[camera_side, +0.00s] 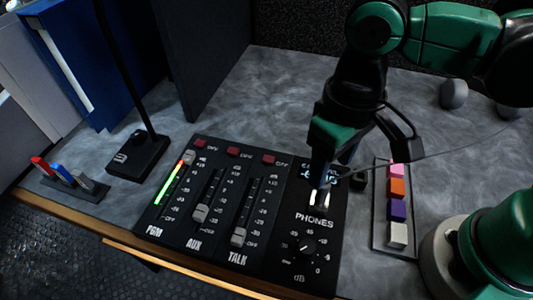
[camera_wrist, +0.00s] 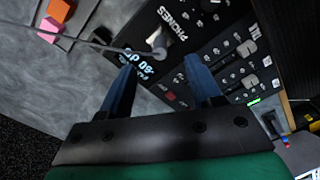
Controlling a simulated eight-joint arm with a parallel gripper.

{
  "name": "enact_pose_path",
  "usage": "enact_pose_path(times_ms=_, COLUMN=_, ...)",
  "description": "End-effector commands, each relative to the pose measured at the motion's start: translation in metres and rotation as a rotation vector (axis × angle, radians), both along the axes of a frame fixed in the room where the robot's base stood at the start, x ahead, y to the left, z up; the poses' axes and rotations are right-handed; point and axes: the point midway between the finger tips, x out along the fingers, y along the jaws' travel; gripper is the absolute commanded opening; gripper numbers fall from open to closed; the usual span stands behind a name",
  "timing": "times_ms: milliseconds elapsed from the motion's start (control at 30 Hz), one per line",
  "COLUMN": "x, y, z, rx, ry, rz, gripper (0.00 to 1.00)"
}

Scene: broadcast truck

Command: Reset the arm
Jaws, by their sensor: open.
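My gripper (camera_side: 345,175) hangs over the upper right part of a black mixer panel (camera_side: 222,262), by its PHONES section. In the wrist view my gripper (camera_wrist: 160,66) has its two blue fingers spread apart, with nothing held between them. A small pale plug-like piece (camera_side: 319,198) shows at the PHONES label, just below the fingers. It also shows in the wrist view (camera_wrist: 158,40), beyond the fingertips, with a thin grey cable leading from it. A lit display beside it is partly hidden by a finger in the side view. Whether a finger touches the panel cannot be told.
A tray (camera_side: 379,240) of coloured blocks lies right of the panel. A black lamp-like stand (camera_side: 138,158) and a small rack (camera_side: 75,185) with coloured pieces stand left. A grey rounded object (camera_side: 453,94) sits at the back right. Grey table behind the panel is clear.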

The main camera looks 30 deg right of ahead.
Motion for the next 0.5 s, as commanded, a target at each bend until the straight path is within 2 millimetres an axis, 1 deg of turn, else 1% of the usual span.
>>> enact_pose_path(times_ms=167, x=0.000, y=-0.001, z=0.000, rx=0.001, ry=-0.002, rz=-0.001, gripper=0.58)
enact_pose_path(times_ms=267, x=0.008, y=-0.010, z=0.001, rx=0.025, ry=-0.038, rz=-0.023, gripper=0.58)
enact_pose_path(times_ms=367, x=0.025, y=-0.036, z=0.004, rx=0.077, ry=-0.142, rz=-0.071, gripper=0.58)
enact_pose_path(times_ms=500, x=0.050, y=-0.085, z=0.010, rx=0.114, ry=-0.360, rz=-0.143, gripper=0.58)
